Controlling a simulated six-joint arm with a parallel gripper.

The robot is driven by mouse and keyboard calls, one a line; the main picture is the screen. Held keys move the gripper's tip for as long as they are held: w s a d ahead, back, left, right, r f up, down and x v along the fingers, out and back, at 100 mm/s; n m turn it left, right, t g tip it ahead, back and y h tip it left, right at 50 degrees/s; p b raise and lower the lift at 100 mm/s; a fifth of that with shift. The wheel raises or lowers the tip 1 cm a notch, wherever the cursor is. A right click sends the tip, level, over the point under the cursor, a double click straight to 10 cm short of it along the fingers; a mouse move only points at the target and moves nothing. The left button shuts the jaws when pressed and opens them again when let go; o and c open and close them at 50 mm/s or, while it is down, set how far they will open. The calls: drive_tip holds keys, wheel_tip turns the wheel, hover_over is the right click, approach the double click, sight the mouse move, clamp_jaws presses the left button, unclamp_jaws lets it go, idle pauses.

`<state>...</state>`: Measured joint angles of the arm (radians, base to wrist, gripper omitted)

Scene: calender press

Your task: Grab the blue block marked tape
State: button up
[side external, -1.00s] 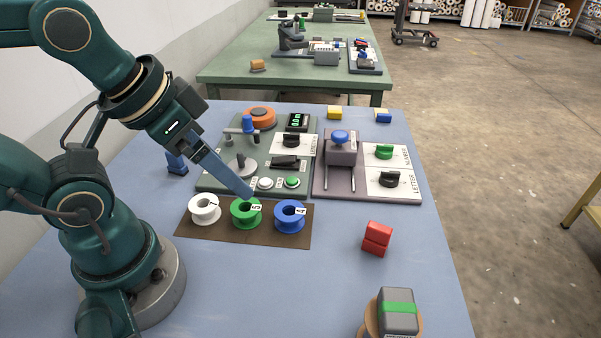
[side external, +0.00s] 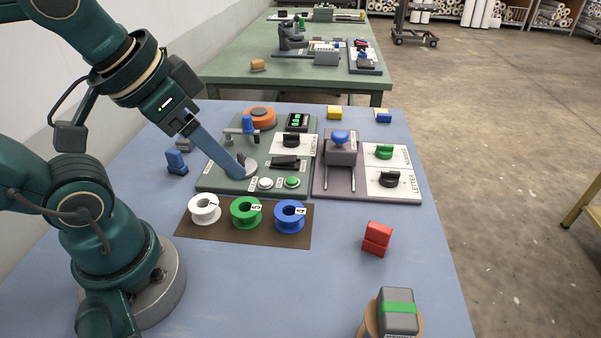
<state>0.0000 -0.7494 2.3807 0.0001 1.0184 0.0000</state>
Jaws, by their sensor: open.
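A small dark-blue block (side external: 176,162) stands on the left of the blue table, left of the green panel. I can read no "tape" marking on either, so I cannot tell which one is meant. My gripper (side external: 243,173) has long blue-grey fingers pointing down and right over the green panel's front left part. It is open and holds nothing I can see. It is apart from both blue blocks, right of the left one.
The green panel (side external: 214,184) carries knobs, buttons and a display. White (side external: 204,210), green (side external: 245,213) and blue (side external: 290,217) spools stand on a brown mat (side external: 228,236). A press (side external: 341,150) stands right of the panel. The front middle is clear.

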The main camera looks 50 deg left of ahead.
wheel_tip(320, 180, up, 3)
drive_tip(key=m+g+y, duration=1.1)
drive_tip(key=m+g, duration=0.1)
drive_tip(key=g, duration=0.1)
hover_over(179, 155)
wheel_tip(179, 155, down, 18)
drive_tip(key=shift+s+a+f, duration=0.1)
drive_tip(key=shift+a+f, duration=0.05)
drive_tip(key=shift+f, duration=0.1)
drive_tip(key=shift+a+f+y, duration=0.1)
drive_tip(key=shift+f+y, duration=0.15)
drive_tip(key=shift+y, duration=0.05)
drive_tip(key=shift+x, duration=2.45)
drive_tip(key=shift+c, duration=0.3)
clamp_jaws()
